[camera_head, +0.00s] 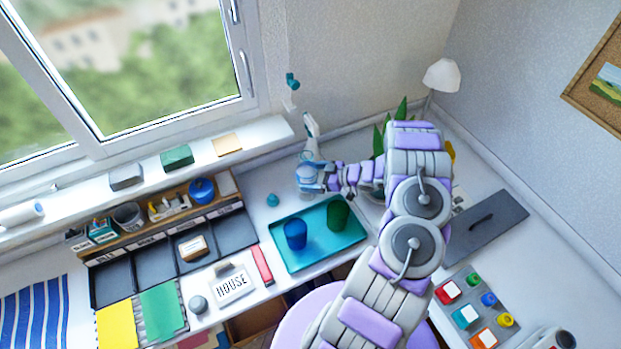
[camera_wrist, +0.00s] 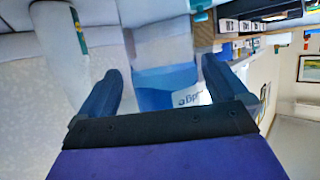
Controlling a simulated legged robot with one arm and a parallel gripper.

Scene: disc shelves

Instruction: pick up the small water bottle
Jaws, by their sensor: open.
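A clear bottle with a blue band and a pale label (camera_wrist: 165,88) stands between the two fingers of my gripper (camera_wrist: 160,92) in the wrist view. The fingers are spread apart, with a gap showing on the bottle's left side. Whether the right finger touches it I cannot tell. In the head view my gripper (camera_head: 316,176) is at the far end of my arm, by the window sill, next to a pale blue and clear shape that looks like the bottle (camera_head: 306,175). My gripper partly covers it there.
A teal tray (camera_head: 292,263) holds a blue cup (camera_head: 295,234) and a green cup (camera_head: 338,213), just in front of my gripper. A small teal object (camera_head: 272,200) sits to the left. A white lamp (camera_head: 442,75) and a plant (camera_head: 400,110) stand behind my arm.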

